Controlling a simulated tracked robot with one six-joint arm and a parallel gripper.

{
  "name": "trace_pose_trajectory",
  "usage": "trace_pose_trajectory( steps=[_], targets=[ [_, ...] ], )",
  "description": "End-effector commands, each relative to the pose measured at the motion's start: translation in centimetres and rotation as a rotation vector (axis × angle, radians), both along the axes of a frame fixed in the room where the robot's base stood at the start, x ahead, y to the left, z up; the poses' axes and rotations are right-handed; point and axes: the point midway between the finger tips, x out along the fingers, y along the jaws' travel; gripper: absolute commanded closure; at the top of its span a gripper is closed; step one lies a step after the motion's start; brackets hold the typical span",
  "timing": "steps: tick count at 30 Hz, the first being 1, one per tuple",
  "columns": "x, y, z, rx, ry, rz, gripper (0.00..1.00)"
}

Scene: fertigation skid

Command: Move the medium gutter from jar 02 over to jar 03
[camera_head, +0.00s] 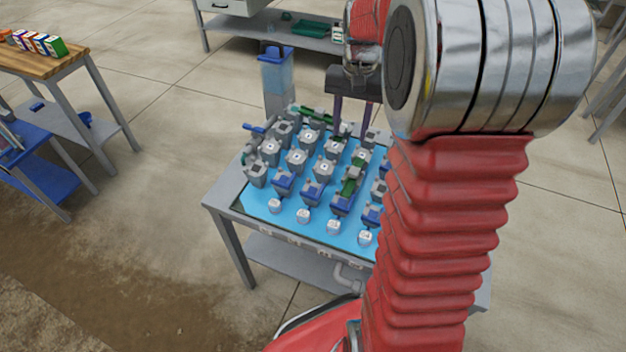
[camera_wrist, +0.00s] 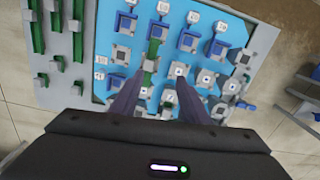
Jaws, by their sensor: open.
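A green gutter (camera_head: 351,186) lies in the jar grid on the skid, with one end by a blue-topped jar. It also shows in the wrist view (camera_wrist: 153,48), with a grey block near its middle. I cannot tell its size class for certain, nor read which jars are 02 and 03. My gripper (camera_head: 352,134) is open and empty above the far part of the grid, pointing down. In the wrist view, the gripper's dark fingers (camera_wrist: 155,82) are apart, on either side of the gutter's near part, and they hide some jars.
The blue skid top (camera_head: 262,210) carries several closely spaced blue-topped jars, grey blocks and small white label cubes. More green gutters (camera_wrist: 77,45) lie on a grey side strip. A blue-lidded container (camera_head: 275,72) stands behind. A wooden bench (camera_head: 50,62) stands at left, with open floor between.

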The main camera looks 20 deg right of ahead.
Motion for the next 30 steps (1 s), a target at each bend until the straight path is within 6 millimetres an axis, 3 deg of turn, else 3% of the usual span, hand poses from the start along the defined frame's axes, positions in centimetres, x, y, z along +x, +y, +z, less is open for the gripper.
trace_pose_trajectory(
  steps=[6,15,30],
  targets=[
    [-2.1,4.4,3.3,-0.037,-0.076,0.117,0.58],
    [-5.8,9.5,6.2,-0.083,-0.176,0.272,0.58],
    [-13.0,16.4,8.1,-0.156,-0.347,0.528,0.58]
  ],
)
